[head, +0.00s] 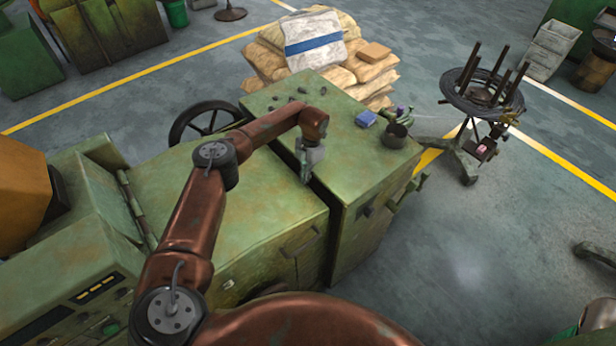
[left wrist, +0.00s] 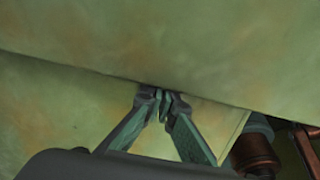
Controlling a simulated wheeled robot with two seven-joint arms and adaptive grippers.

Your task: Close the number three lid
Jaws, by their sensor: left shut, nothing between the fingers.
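A worn green machine has a broad green lid (head: 235,195) on top, with a hinge along its left edge. It looks nearly flat, but I cannot tell if it is fully shut. A small pale mark (head: 228,285) on the front face is too small to read surely as a three. My left gripper (head: 305,178) is shut and empty at the lid's right edge, by the dark gap beside the green cabinet block (head: 345,150). In the left wrist view, its fingertips (left wrist: 163,100) meet at a dark seam between two green surfaces. My right gripper is not in view.
A blue item (head: 366,118) and a dark cup (head: 396,136) stand on the cabinet block. Stacked sacks (head: 310,55) lie behind it. A handwheel (head: 205,120) is at the back. A round stand (head: 482,95) is at right. Grey floor (head: 480,240) is clear at right front.

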